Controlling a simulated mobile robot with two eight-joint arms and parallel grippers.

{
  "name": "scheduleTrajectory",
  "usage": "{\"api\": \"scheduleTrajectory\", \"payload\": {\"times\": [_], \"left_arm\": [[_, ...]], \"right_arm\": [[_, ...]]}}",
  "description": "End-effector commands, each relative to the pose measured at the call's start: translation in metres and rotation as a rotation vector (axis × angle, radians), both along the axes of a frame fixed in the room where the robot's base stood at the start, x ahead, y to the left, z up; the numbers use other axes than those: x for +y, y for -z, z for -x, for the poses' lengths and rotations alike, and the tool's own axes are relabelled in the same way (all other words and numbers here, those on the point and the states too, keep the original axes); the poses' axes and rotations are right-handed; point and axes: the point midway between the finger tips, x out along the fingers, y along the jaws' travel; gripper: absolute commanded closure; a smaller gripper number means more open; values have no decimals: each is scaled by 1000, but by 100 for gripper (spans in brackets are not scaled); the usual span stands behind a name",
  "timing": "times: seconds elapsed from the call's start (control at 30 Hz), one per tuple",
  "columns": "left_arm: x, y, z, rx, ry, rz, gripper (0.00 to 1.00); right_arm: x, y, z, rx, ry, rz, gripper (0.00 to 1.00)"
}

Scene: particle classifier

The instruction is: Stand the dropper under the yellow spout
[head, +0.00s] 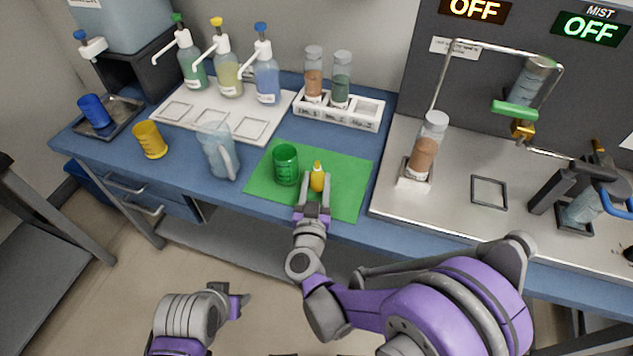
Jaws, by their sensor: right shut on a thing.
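The dropper (317,178) is a small yellow bottle with a pointed tip. It is upright over the green mat (345,194). My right gripper (315,187) is shut on it from the front, and the fingers hide its lower part. I cannot tell whether its base touches the mat. The yellow spout (208,47) belongs to a pump bottle (226,77) of yellowish liquid, between the green-topped and blue-topped ones. Below the spouts is a white tray (262,113) with square outlines. My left gripper (239,304) is low, in front of the counter, its fingers unclear.
A green beaker (285,164) stands just left of the dropper. A yellow cup (150,139) is farther left. A white rack (340,111) with two vials is behind the mat.

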Motion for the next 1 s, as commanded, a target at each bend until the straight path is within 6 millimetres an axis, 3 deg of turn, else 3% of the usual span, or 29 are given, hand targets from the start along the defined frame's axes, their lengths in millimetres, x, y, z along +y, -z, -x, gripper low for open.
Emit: {"api": "scheduleTrajectory", "payload": {"times": [0.2, 0.23, 0.37, 0.77, 1.0], "left_arm": [[0, 5, 0, 2, 0, 0, 50], [0, 4, 0, 1, 0, 0, 50], [0, 3, 0, 1, 0, 0, 50], [0, -2, 0, -1, 0, 0, 50], [0, 3, 0, 1, 0, 0, 50]], "right_arm": [[0, 4, 0, 0, 0, 0, 100], [0, 3, 0, 0, 0, 0, 48], [0, 2, 0, 0, 0, 0, 24], [0, -3, 1, -1, 0, 0, 23], [6, 0, 47, 0, -5, -1, 23]]}}
